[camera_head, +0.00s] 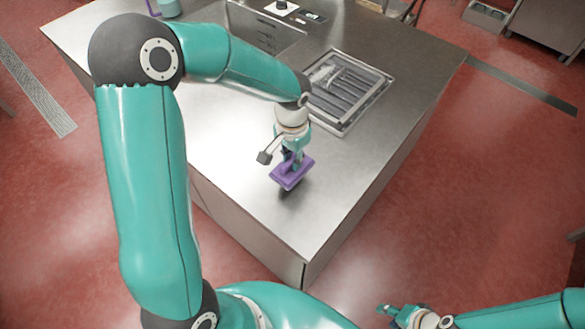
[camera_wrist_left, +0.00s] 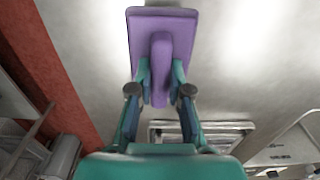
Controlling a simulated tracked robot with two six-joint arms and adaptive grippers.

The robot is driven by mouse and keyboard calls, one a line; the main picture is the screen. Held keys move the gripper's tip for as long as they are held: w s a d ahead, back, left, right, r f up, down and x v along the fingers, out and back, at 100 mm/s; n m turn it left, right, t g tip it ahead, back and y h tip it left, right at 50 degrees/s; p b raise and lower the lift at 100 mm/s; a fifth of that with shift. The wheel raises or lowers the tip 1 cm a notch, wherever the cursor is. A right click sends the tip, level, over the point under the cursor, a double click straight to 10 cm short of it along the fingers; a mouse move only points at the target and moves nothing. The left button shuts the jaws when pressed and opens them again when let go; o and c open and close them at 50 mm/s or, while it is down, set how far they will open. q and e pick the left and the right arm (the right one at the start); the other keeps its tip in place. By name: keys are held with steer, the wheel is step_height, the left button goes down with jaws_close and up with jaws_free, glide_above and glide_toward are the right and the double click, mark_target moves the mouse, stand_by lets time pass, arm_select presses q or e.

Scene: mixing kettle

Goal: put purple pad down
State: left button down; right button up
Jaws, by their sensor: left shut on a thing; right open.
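The purple pad (camera_head: 292,174) is a flat block with a raised ridge along its back. My left gripper (camera_head: 291,157) is shut on that ridge, near the front corner of the steel counter (camera_head: 310,215). In the left wrist view the pad (camera_wrist_left: 178,30) is gripped by its ridge between the two fingertips of my left gripper (camera_wrist_left: 160,72). The pad is over the counter top; I cannot tell whether it touches the surface. My right gripper (camera_head: 389,310) is at the bottom right, over the red floor, open and empty.
A steel drain rack (camera_head: 345,92) is set into the counter behind the pad. A sink (camera_head: 258,27) lies further back. The counter around the pad is clear. Its front edge and corner are close, with red floor beyond.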

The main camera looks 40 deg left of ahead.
mark_target(292, 171)
arm_select(q)
steer(key=shift+f, duration=2.5)
steer(key=shift+f, duration=0.15)
steer(key=c, duration=1.1)
jaws_free()
step_height(292, 171, up, 12)
steer(key=shift+r, duration=0.2)
